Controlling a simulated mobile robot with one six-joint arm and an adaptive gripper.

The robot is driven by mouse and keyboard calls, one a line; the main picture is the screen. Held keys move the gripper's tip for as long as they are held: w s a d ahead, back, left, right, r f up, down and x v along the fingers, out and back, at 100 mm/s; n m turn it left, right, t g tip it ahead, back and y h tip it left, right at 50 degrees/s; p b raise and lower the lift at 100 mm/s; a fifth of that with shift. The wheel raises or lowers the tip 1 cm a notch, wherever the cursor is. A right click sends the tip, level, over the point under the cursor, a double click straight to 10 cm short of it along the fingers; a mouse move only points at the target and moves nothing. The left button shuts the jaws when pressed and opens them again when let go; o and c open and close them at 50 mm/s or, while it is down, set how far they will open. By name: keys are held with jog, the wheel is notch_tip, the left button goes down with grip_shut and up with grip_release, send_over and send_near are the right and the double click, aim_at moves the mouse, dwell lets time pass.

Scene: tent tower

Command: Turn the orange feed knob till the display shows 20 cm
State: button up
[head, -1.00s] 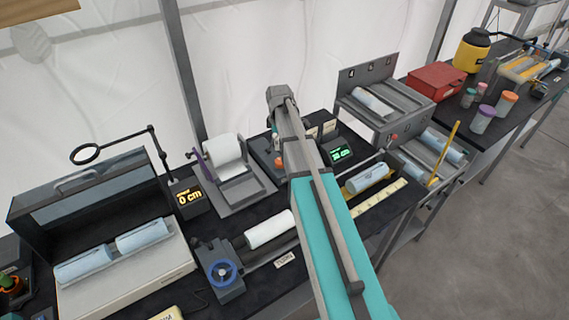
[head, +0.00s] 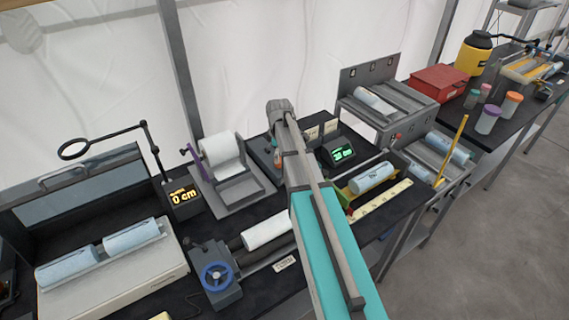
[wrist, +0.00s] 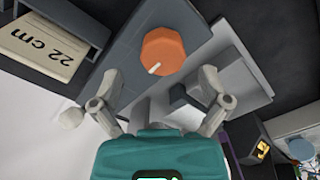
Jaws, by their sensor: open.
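The orange feed knob (wrist: 162,50) shows in the wrist view on a dark grey housing (wrist: 118,60). A white mark on the knob points to its lower left. My gripper (wrist: 160,78) is open and empty, its two fingers apart just below the knob in the picture. In the head view my arm hides most of the knob and its housing. A display with green digits (head: 342,153) stands right of my arm; its digits are too small to read surely. A display with yellow digits (head: 184,196) on the left reads 0 cm.
A white roll on a stand (head: 222,152) is left of my arm. A device with a blue handwheel (head: 217,277) is in front. A yellow-sided tray with a blue roll (head: 372,177) is at right.

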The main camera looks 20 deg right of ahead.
jog(key=shift+f+b, duration=1.15)
jog(key=shift+f, duration=0.3)
